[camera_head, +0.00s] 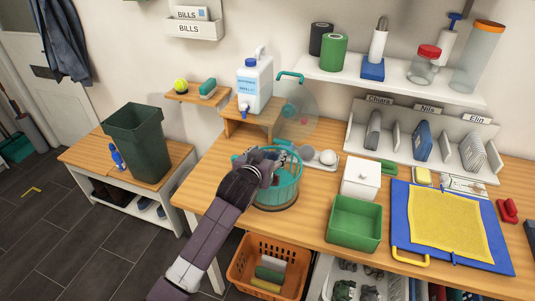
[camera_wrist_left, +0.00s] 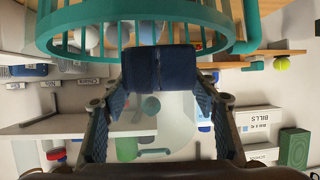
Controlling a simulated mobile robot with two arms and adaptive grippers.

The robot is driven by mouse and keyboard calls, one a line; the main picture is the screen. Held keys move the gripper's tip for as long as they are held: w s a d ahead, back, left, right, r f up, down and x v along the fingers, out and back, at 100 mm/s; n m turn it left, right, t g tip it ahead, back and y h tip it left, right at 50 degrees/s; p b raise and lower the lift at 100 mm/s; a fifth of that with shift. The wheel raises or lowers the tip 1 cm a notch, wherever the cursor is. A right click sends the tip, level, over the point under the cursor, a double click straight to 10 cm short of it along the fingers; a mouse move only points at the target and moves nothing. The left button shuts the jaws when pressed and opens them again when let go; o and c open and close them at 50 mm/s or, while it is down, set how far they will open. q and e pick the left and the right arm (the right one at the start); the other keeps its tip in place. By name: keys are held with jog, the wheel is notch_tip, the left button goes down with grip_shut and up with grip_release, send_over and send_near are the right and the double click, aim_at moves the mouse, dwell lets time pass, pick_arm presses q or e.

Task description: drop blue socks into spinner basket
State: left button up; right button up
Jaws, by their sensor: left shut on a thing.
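The spinner basket (camera_head: 288,186) is a round teal slatted basket on the wooden counter; its rim also fills the top of the left wrist view (camera_wrist_left: 70,40). My left gripper (camera_head: 268,160) is over the basket's rear left part, its arm crossing the basket's left side. It is shut on the dark blue rolled socks (camera_wrist_left: 158,70), which sit between the two fingertips in the wrist view, overlapping the basket rim. In the head view the socks are mostly hidden by the gripper. I cannot tell whether they touch the basket. My right gripper is in neither view.
A clear round lid (camera_head: 298,115) with a teal handle stands up behind the basket. Grey balls lie on a small tray (camera_head: 318,164) to its right. A white box (camera_head: 361,178) and a green bin (camera_head: 354,222) stand further right. An orange laundry basket (camera_head: 240,270) is below the counter.

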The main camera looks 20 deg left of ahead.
pick_arm(q)
jog(key=o, duration=1.2)
jog(key=shift+c, duration=0.2)
jog(key=shift+s+r, duration=0.15)
jog(key=shift+s, duration=0.1)
jog(key=v, duration=1.1)
jog(key=shift+s, duration=0.2)
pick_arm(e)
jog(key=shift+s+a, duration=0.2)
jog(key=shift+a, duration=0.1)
